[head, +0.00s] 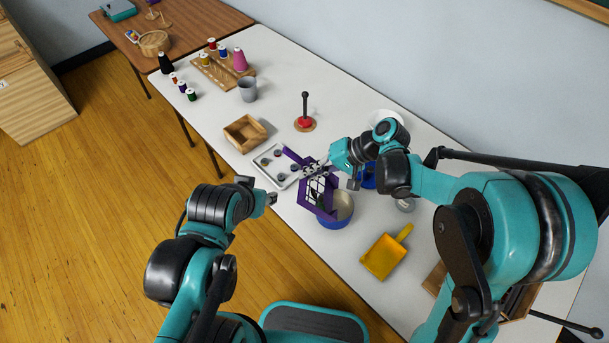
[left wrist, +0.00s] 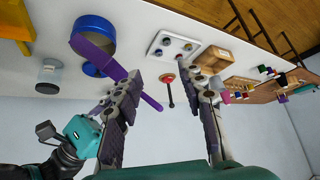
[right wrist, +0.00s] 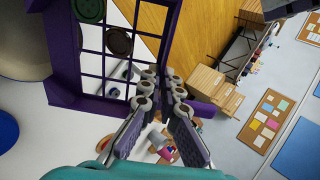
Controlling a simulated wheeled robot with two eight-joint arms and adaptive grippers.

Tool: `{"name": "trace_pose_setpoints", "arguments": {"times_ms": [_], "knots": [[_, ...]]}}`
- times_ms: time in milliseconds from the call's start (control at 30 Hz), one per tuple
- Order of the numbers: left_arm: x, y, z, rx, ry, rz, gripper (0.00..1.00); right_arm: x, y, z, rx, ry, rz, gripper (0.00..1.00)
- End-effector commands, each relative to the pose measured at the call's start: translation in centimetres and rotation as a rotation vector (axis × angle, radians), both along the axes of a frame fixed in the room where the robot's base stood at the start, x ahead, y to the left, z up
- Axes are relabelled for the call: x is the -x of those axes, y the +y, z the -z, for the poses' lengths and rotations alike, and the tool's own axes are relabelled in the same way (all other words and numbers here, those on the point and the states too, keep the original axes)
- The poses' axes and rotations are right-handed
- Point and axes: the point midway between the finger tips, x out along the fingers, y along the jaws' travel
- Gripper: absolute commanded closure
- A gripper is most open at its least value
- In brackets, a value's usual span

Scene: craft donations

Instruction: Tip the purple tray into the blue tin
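The purple tray (head: 318,193) has a grid bottom and a long handle. It is steeply tilted at the rim of the blue tin (head: 336,221); I cannot tell if they touch. My right gripper (right wrist: 160,85) is shut on the tray's handle (right wrist: 200,112). In the right wrist view a dark green button (right wrist: 90,9) and a brown button (right wrist: 119,42) show at the grid. The tin's pale inside shows in the head view, partly hidden by the tray. My left gripper (left wrist: 160,88) is open and empty, left of the tray in the head view.
A white tray with several buttons (head: 278,166) lies left of the tin. A wooden box (head: 245,133), a red-based post (head: 305,121), a yellow scoop (head: 384,257) and a grey-lidded jar (head: 405,204) stand around. A blue round thing (head: 367,178) is partly hidden behind my right gripper.

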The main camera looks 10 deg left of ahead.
Motion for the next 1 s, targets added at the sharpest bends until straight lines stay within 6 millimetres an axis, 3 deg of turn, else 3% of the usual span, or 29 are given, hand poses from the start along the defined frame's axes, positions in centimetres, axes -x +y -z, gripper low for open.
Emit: {"name": "trace_pose_setpoints", "arguments": {"times_ms": [1000], "knots": [[0.0,0.0,4.4,0.0,0.0,0.0,0.6,-0.4,-4.9,-1.5,-0.356,0.028,0.001,1.0]]}}
